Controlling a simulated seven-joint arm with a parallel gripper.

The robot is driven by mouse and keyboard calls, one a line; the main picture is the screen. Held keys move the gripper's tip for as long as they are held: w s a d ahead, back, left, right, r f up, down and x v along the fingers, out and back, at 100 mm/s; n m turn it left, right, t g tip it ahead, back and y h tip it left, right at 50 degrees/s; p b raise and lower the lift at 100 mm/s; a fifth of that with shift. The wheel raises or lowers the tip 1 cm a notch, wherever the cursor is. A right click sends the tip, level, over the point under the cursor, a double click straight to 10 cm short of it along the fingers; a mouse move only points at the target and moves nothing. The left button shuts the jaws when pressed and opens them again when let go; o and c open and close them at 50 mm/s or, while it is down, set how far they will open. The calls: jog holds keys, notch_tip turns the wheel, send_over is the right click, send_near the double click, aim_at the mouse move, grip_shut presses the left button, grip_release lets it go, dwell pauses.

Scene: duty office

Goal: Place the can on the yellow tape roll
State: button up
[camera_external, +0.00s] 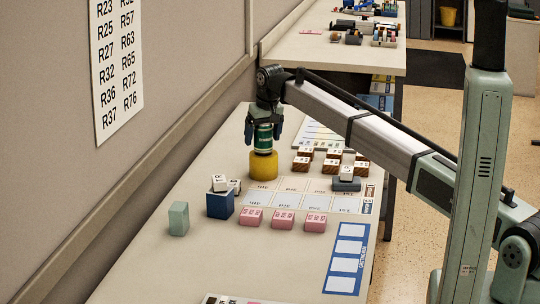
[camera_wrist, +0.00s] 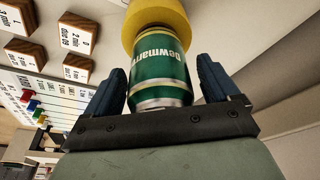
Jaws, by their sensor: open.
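The green can (camera_external: 263,141) stands upright on top of the yellow tape roll (camera_external: 263,167), near the wall side of the table. My gripper (camera_external: 263,135) is over the can, pointing down, with its fingers spread on either side of it. In the wrist view the can (camera_wrist: 158,68) lies between the two dark fingers of my gripper (camera_wrist: 159,66), with visible gaps at both sides. The yellow tape roll (camera_wrist: 158,15) shows beyond the can's far end. The can's base and the roll appear to touch; the contact is partly hidden.
Several brown blocks with white labelled tops (camera_external: 302,164) stand right of the roll. Pink blocks (camera_external: 283,218), a blue box (camera_external: 220,204) and a pale green block (camera_external: 178,218) are nearer. The wall (camera_external: 190,70) runs close on the left. The front left tabletop is clear.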

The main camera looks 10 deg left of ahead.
jog(key=v, duration=1.2)
